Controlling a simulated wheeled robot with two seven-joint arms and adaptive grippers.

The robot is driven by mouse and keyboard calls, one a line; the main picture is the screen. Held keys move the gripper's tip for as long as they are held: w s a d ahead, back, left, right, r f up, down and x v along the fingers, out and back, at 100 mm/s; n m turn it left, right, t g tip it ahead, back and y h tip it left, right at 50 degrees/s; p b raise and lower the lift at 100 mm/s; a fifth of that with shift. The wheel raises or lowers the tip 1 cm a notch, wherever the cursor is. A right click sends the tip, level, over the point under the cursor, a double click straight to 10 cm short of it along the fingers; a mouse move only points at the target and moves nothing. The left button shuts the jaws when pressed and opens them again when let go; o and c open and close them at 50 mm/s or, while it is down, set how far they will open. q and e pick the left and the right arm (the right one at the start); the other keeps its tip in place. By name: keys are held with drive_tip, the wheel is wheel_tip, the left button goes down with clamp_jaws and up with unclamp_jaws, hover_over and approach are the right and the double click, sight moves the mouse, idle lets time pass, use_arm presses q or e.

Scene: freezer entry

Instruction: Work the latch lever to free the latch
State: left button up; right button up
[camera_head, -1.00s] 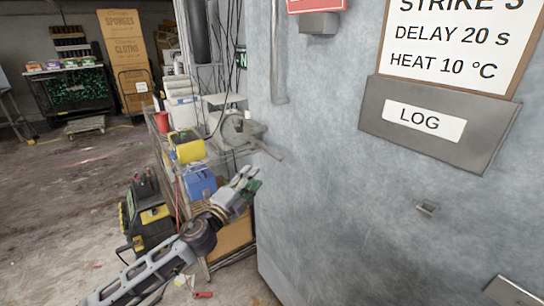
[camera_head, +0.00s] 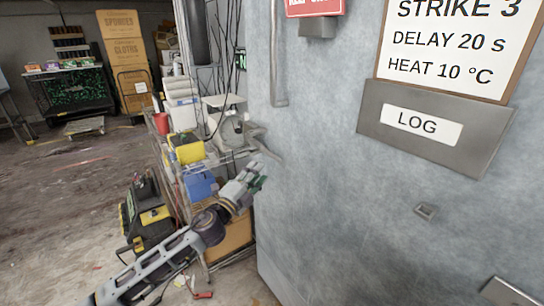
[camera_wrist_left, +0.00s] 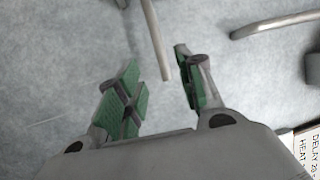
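The latch lever (camera_head: 268,152) is a thin grey bar at the left edge of the frosted grey door (camera_head: 330,190) in the head view. In the left wrist view the lever (camera_wrist_left: 156,40) comes in from the top, and its free end lies between my fingertips, with gaps on both sides. My left gripper (camera_head: 257,178) is just below the lever in the head view. In the wrist view my left gripper (camera_wrist_left: 160,78) is open, its green pads apart and holding nothing. The latch itself cannot be made out. My right gripper is not in view.
A vertical pull handle (camera_head: 275,60) is above the lever; the wrist view shows a bent bar (camera_wrist_left: 275,22). A LOG holder (camera_head: 435,125) and sign (camera_head: 450,50) are on the door. A loaded shelf cart (camera_head: 187,165) stands left of the door, close to my left arm.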

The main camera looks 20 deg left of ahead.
sight(272, 154)
use_arm(q)
drive_tip(key=shift+p+x, duration=0.6)
drive_tip(key=shift+x, duration=3.15)
drive_tip(key=shift+p+x, duration=0.35)
drive_tip(key=shift+x, duration=1)
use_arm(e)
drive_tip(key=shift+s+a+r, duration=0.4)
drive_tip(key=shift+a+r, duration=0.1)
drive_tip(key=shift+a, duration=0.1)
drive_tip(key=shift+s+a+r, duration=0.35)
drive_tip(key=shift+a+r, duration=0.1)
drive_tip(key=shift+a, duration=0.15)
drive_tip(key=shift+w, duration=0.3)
use_arm(q)
clamp_jaws()
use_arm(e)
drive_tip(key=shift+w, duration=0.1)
